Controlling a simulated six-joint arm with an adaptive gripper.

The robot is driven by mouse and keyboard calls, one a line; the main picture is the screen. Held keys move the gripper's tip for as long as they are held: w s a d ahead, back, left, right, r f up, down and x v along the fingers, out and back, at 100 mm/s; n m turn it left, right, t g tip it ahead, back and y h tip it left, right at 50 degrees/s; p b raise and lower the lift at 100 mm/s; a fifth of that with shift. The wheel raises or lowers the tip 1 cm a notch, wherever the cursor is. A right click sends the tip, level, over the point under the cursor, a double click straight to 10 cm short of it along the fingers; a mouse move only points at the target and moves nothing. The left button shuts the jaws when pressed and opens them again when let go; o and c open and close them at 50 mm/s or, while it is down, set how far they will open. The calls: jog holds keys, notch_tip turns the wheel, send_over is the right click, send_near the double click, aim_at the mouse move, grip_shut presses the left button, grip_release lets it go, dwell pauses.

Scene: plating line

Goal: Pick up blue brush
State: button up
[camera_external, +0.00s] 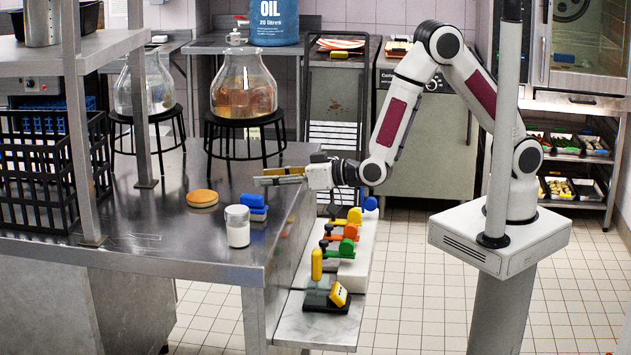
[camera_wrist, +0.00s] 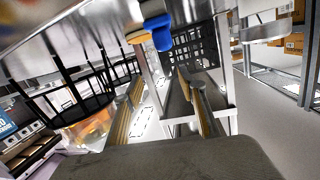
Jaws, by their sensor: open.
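In the wrist view a blue object (camera_wrist: 160,33), probably the brush, shows near the top, beyond the fingertips. My gripper (camera_external: 262,180) points left, level, just above and behind the brush in the external view, and is not touching it. In the wrist view its two yellow-padded fingers (camera_wrist: 160,80) are spread apart with nothing between them.
A black crate (camera_external: 50,185) stands on the left of the steel table (camera_external: 180,238). Glass vessels (camera_external: 243,88) stand on black stools behind. A side shelf (camera_external: 318,325) holds several coloured handled items and a yellow-and-black device (camera_external: 328,290). The table front is mostly clear.

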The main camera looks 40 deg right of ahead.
aim_at(263, 202)
jog(key=shift+t, duration=0.7)
jog(key=s+f, duration=0.2)
jog(key=f, duration=0.1)
jog(key=s+f, duration=0.2)
jog(key=shift+a+f, duration=0.1)
jog(key=shift+a, duration=0.15)
jog(key=shift+s+d+f, duration=0.25)
jog(key=shift+s+f, duration=0.05)
jog(key=shift+f, duration=0.2)
jog(key=shift+w, duration=0.1)
jog(key=shift+x, duration=1.2)
jog(key=shift+r+x, duration=0.25)
jog(key=shift+x, duration=1.05)
jog(key=shift+r+x, duration=0.2)
jog(key=shift+x, duration=1.15)
jog(key=shift+d, duration=0.1)
grip_shut()
